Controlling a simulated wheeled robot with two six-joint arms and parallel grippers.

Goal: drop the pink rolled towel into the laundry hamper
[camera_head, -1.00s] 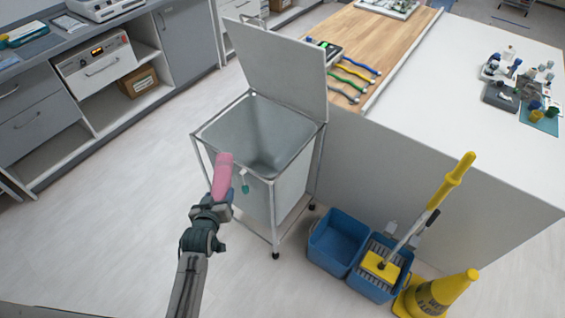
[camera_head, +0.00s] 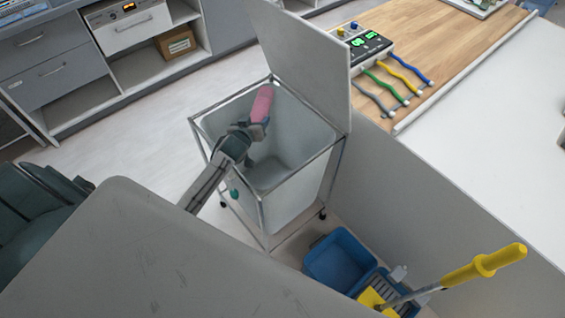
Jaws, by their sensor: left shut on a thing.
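The pink rolled towel (camera_head: 262,103) is held upright and slightly tilted in my left gripper (camera_head: 255,128), which is shut on its lower end. The laundry hamper (camera_head: 302,150) is a pale bin in a metal frame on castors, with its lid (camera_head: 302,60) raised at the back. In the head view, the towel and gripper overlap the hamper's opening, and the arm crosses its left rim. How high they are above the rim is hard to tell. The visible part of the bin looks empty. My right gripper is not in view.
A blue mop bucket (camera_head: 338,262) with a yellow-handled mop (camera_head: 470,270) stands just in front of the hamper. A wood-topped counter (camera_head: 455,45) with a device and coloured leads is to the right. Grey cabinets (camera_head: 55,80) line the back left.

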